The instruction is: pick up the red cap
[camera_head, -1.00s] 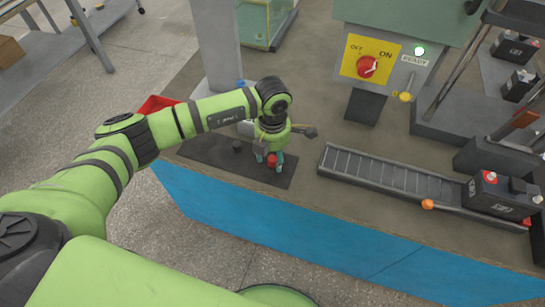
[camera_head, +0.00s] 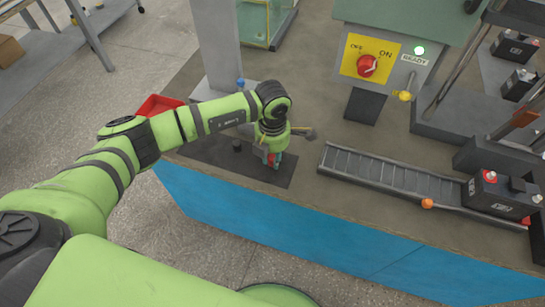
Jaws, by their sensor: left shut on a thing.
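The red cap (camera_head: 271,159) is at the front part of the dark mat (camera_head: 205,152) on the bench, partly hidden by fingers. My left gripper (camera_head: 269,162) points down over the mat and is shut on the red cap. I cannot tell whether the cap still touches the mat. My right gripper is not in view.
A small black cap (camera_head: 237,145) stands on the mat left of my gripper. A red bin (camera_head: 157,105) is behind my left arm, and a blue-topped item (camera_head: 240,84) is by the post. A roller conveyor (camera_head: 390,178) leads right to a black battery (camera_head: 497,197).

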